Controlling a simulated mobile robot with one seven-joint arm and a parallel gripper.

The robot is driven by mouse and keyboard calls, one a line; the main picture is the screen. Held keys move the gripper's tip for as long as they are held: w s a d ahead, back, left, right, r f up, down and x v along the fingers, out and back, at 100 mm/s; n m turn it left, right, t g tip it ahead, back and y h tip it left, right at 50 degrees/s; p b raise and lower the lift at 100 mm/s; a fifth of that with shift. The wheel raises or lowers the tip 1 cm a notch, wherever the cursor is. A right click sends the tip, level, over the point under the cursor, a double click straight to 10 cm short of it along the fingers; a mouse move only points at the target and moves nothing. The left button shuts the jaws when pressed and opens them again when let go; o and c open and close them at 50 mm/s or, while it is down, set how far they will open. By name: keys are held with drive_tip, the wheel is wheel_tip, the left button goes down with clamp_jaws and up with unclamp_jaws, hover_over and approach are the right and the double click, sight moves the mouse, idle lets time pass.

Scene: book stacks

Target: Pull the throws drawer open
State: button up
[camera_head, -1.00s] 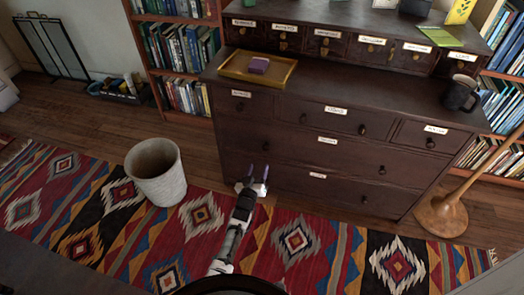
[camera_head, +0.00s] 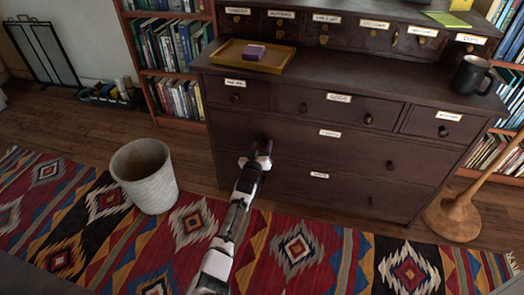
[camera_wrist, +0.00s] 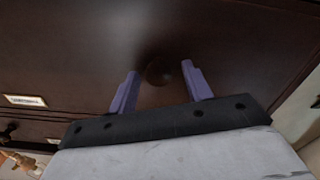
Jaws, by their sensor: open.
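The upper wide drawer (camera_head: 345,150) bears a label (camera_head: 330,133) and looks shut. The lower wide drawer (camera_head: 300,185) also looks shut. My gripper (camera_head: 264,150) is at the left part of the upper wide drawer and hides its left knob in the head view. In the wrist view, the round dark knob (camera_wrist: 160,73) lies between the open purple fingers (camera_wrist: 161,88), with gaps on both sides.
A pale wastebasket (camera_head: 145,178) stands on the patterned rug (camera_head: 300,250) left of my arm. A wooden lamp base (camera_head: 453,215) stands right of the chest. A tray (camera_head: 226,52) and a dark mug (camera_head: 472,75) are on the chest.

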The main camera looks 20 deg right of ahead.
drive_tip(key=shift+w+d, duration=0.4)
drive_tip(key=shift+w, duration=0.05)
clamp_jaws()
